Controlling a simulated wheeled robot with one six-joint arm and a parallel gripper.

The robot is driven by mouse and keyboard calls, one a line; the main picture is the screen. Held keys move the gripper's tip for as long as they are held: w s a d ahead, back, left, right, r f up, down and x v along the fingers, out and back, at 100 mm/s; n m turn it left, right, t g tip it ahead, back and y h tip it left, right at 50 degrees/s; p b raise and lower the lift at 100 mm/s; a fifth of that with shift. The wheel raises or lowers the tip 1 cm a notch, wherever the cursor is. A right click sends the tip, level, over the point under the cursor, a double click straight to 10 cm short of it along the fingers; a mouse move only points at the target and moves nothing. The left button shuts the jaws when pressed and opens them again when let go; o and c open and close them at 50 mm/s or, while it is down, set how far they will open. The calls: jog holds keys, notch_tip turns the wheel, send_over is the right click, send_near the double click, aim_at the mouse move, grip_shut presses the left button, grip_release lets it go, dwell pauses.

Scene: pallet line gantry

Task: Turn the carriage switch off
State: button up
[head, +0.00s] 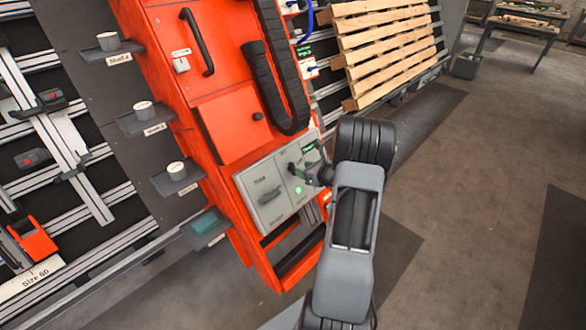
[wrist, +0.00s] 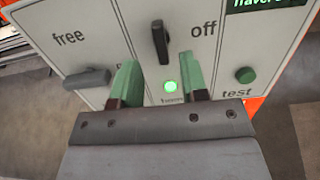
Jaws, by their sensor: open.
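The carriage switch is a black handle (wrist: 160,42) on a light grey panel (wrist: 135,20). The handle stands roughly upright, with the word "off" to its right. A green lamp (wrist: 170,86) below it is lit; it also glows in the head view (head: 298,190). My gripper (wrist: 157,68) is open and empty. Its green-padded fingers reach toward the panel just below the handle, one on either side of its line, and appear apart from it. In the head view my gripper (head: 317,175) is at the panel's right side, partly hiding it.
A dark grey lever (wrist: 88,78) lies level below the word "free". A green button (wrist: 245,75) marked "test" is at right. The panel sits on an orange cabinet (head: 225,130) with a black cable chain (head: 268,75). Shelf brackets stand left; open floor lies right.

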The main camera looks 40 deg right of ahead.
aim_at(293, 165)
jog(key=shift+x, duration=3.2)
jog(key=shift+c, duration=0.4)
grip_shut()
